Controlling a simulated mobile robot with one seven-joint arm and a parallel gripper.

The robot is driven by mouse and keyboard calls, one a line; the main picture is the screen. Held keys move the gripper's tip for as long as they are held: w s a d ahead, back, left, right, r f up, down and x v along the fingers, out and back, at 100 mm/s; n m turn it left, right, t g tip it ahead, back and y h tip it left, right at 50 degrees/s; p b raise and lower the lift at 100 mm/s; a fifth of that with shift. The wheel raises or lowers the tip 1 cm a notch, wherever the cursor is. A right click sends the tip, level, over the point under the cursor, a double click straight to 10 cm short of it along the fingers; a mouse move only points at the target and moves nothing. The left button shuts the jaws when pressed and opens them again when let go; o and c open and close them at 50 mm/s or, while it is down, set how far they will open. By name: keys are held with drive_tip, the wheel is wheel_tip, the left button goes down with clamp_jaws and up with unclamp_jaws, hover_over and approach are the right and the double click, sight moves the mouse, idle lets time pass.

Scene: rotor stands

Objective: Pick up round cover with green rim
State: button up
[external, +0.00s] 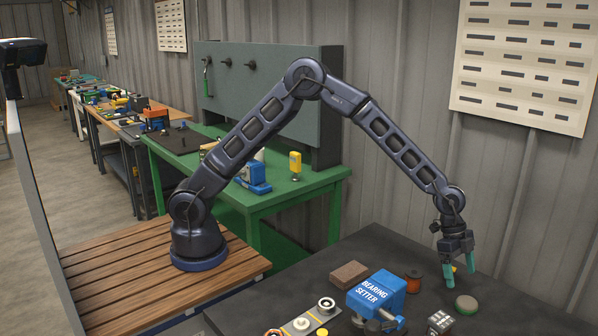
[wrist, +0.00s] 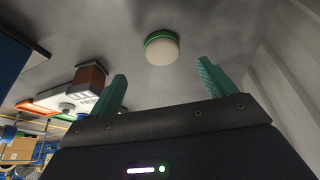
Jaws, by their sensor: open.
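The round cover with a green rim (external: 467,304) lies flat on the dark tabletop near the right side in the external view. It has a pale top and a green band around its edge. It also shows in the wrist view (wrist: 162,50), ahead of the fingertips and between their lines. My gripper (external: 461,278) points down above the table, just behind the cover in the external view, with its teal fingers spread and nothing between them. In the wrist view both fingers (wrist: 162,72) are apart and do not touch the cover.
On the same dark table (external: 355,246) stand a blue bearing setter (external: 378,292), a brown block (external: 349,274), an orange-brown cylinder (external: 413,281), a metallic cube (external: 439,322) and a plate with round parts (external: 303,322). A corrugated wall (external: 500,215) rises behind. Tabletop right of the cover is clear.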

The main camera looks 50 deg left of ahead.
sight(467, 301)
drive_tip(key=x, duration=0.8)
drive_tip(key=shift+d+f, duration=0.1)
drive_tip(key=shift+d, duration=0.25)
drive_tip(key=shift+c, duration=0.2)
drive_tip(key=c, duration=1.1)
